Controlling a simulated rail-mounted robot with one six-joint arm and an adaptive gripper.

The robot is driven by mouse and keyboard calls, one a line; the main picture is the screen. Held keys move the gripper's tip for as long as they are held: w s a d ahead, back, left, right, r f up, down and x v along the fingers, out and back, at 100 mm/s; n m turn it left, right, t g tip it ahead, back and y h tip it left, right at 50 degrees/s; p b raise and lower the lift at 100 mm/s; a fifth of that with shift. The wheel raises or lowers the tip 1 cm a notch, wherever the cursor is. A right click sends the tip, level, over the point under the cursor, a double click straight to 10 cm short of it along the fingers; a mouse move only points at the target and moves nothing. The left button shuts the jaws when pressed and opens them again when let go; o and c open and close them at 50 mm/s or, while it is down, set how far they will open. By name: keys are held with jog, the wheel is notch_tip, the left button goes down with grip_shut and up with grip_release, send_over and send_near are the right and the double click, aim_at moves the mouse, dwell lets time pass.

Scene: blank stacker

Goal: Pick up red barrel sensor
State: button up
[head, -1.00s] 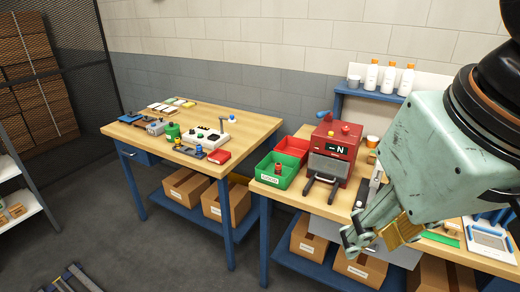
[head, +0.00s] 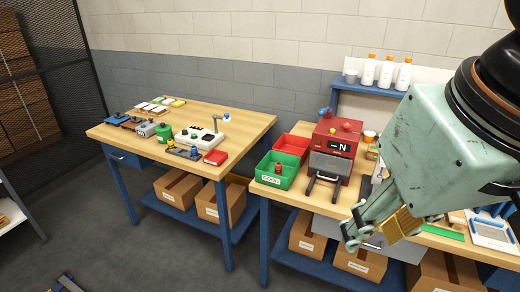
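A small upright part with red on it (head: 278,168) stands in the green bin (head: 266,182) on the right bench. It is too small to tell for sure whether it is the red barrel sensor. My gripper (head: 352,236) hangs at the right, in front of the right bench's front edge and to the right of the green bin, apart from it. Its fingers point down and left. No object shows in it, but the gap between the fingertips is not clear.
A red bin (head: 292,145) sits behind the green bin. A red machine (head: 335,140) with dark front handles stands beside them. Floor is clear before the left bench.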

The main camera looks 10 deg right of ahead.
jog(key=shift+w+r, duration=0.1)
jog(key=w+r+m+g+p, duration=0.1)
jog(key=w+r, duration=0.1)
jog(key=w, duration=0.6)
jog(key=w+r+m+p, duration=0.1)
jog(key=w+r, duration=0.2)
jog(key=w, duration=0.4)
jog(key=m+g+p, duration=0.3)
jog(key=m+p, duration=0.3)
jog(key=m, duration=0.3)
send_over(279, 163)
notch_tip(279, 163, down, 26)
jog(key=r, duration=0.1)
jog(key=shift+s+f, duration=0.15)
jog(key=shift+f, duration=0.1)
jog(key=shift+f+b, duration=0.35)
jog(key=shift+f, duration=3.9)
